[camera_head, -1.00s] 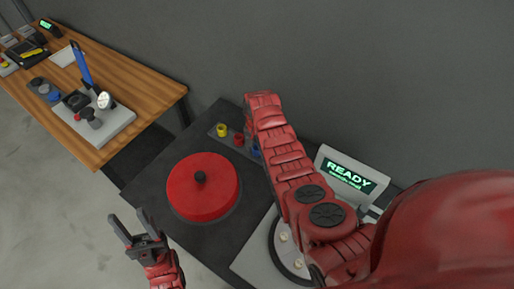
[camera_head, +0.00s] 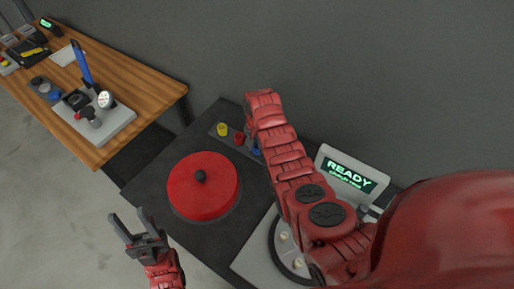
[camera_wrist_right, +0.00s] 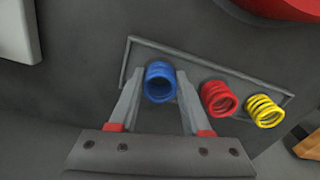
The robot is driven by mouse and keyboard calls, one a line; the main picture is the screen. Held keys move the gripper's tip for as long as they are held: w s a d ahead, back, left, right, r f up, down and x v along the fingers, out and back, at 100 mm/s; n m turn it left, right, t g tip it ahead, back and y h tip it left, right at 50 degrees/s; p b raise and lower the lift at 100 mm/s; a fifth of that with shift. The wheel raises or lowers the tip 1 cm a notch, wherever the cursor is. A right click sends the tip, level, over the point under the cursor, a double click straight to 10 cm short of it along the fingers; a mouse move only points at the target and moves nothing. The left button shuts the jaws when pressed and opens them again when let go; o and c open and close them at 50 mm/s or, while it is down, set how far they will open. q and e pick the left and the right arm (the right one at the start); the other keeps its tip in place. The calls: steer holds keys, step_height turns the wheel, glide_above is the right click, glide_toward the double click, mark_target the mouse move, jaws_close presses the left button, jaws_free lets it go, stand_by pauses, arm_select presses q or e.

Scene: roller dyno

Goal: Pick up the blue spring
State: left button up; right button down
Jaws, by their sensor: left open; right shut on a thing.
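The blue spring (camera_wrist_right: 160,82) stands in a shallow grey tray (camera_wrist_right: 133,52) in the right wrist view. My right gripper (camera_wrist_right: 161,88) is shut on it, one finger on each side. In the head view only a bit of the blue spring (camera_head: 256,152) shows beside my right arm, which hides the right gripper. My left gripper (camera_head: 137,230) is open and empty at the lower left of the head view, away from the tray.
A red spring (camera_wrist_right: 218,98) and a yellow spring (camera_wrist_right: 265,110) stand in the same tray beside the blue one. A red round lid with a black knob (camera_head: 205,190) is in front of the tray. A display reading READY (camera_head: 347,174) stands to the right. A wooden bench (camera_head: 140,88) is at left.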

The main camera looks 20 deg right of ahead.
mark_target(257, 146)
steer(key=shift+r+b, duration=0.3)
steer(key=shift+r, duration=0.1)
step_height(257, 146, up, 6)
steer(key=shift+w+f+b, duration=0.1)
steer(key=shift+f+b, duration=0.1)
steer(key=shift+b, duration=0.95)
step_height(257, 146, up, 6)
steer(key=p, duration=0.5)
steer(key=shift+r, duration=0.1)
